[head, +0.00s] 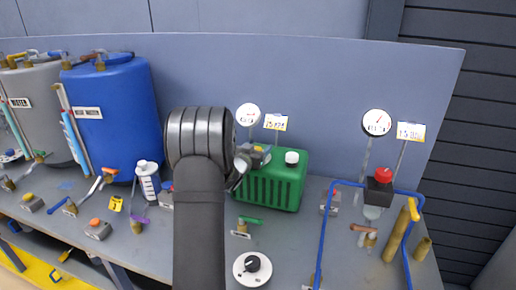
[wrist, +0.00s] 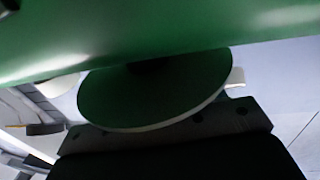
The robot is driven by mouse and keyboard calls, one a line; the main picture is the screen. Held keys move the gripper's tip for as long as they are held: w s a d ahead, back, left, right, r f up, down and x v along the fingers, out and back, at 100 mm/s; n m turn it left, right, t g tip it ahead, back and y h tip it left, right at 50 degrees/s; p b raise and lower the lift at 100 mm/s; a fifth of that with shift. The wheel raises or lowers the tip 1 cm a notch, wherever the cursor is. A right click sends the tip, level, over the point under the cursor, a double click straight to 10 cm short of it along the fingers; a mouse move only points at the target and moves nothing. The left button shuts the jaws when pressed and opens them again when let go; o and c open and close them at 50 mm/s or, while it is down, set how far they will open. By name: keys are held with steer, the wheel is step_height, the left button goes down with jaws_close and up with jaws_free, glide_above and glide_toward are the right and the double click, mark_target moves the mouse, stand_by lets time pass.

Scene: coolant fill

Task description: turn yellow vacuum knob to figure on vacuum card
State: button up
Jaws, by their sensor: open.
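In the head view, a small yellow knob (head: 258,148) shows at the back left of a green ribbed box (head: 272,184), partly hidden by my arm. A round white gauge (head: 248,115) and a white card with a yellow edge (head: 276,123) stand above it; the print is too small to read surely. My gripper (head: 241,170) is open, mostly hidden behind my wrist, close to the box's left side. The knob cannot be made out there.
At right stand a second gauge (head: 377,122), another card (head: 411,131), a red knob (head: 383,175) and blue pipes (head: 326,230). A black dial (head: 252,266) lies in front. Blue (head: 112,115) and grey (head: 38,110) drums stand at left. Small valves clutter the bench.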

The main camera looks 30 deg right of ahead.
steer(key=c, duration=1)
steer(key=shift+r+g, duration=0.1)
steer(key=shift+g, duration=0.2)
steer(key=shift+s+m+g+h, duration=0.1)
steer(key=shift+m+g+h, duration=0.5)
steer(key=shift+m+g, duration=0.2)
steer(key=shift+d, duration=0.1)
steer(key=o, duration=1)
